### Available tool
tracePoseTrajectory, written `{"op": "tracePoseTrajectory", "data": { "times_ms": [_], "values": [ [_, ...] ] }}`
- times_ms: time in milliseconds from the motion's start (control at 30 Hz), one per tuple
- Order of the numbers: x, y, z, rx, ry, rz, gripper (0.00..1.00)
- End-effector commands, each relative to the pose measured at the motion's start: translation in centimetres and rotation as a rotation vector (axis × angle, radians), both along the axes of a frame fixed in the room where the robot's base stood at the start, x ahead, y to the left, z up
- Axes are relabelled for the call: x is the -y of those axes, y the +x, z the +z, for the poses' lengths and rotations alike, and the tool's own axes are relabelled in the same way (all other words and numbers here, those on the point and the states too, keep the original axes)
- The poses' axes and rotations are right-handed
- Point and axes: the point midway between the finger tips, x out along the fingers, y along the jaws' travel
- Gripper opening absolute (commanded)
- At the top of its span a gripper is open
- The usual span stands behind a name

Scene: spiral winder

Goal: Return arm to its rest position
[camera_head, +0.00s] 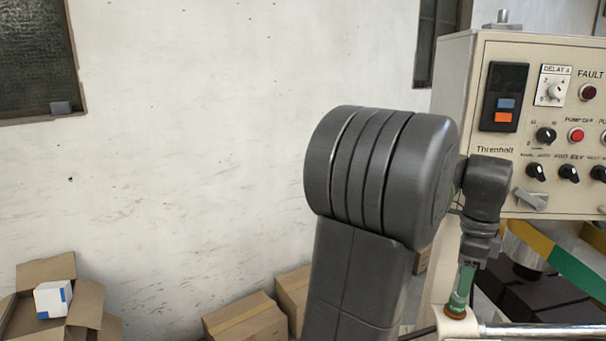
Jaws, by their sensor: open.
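My dark grey arm rises in the middle of the view, with a large rounded joint. Behind it, to the right, my thinner wrist hangs down in front of the machine's control panel (496,147). My gripper (468,263) is at the wrist's lower end, pointing down. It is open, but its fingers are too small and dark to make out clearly. A green cylinder (460,288) with a reddish-brown foot is directly below it in the picture. I cannot tell whether the gripper touches it.
The beige control box carries knobs, buttons and a display. A yellow and green band (565,262) and a metal rod (545,330) lie below it. An open carton (88,302) holding a white box (52,299) and a closed carton (245,321) stand by the wall. Space before the upper wall is clear.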

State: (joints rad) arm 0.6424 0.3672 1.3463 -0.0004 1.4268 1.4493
Motion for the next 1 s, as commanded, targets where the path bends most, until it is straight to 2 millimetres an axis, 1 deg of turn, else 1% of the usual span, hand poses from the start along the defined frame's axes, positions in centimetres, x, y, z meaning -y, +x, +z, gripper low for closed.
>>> {"op": "tracePoseTrajectory", "data": {
  "times_ms": [33,200,267,300,1000],
  "values": [
    [0.0,0.0,-1.1,-0.005,0.004,0.000,0.51],
    [-0.1,-0.1,-4.5,-0.006,0.004,0.000,0.51],
    [-0.1,-0.1,-5.6,-0.006,0.004,0.000,0.51],
    [0.0,0.0,-5.9,-0.002,0.001,0.021,0.51],
    [0.0,0.0,-5.8,-0.001,-0.001,0.603,0.51]
  ]
}}
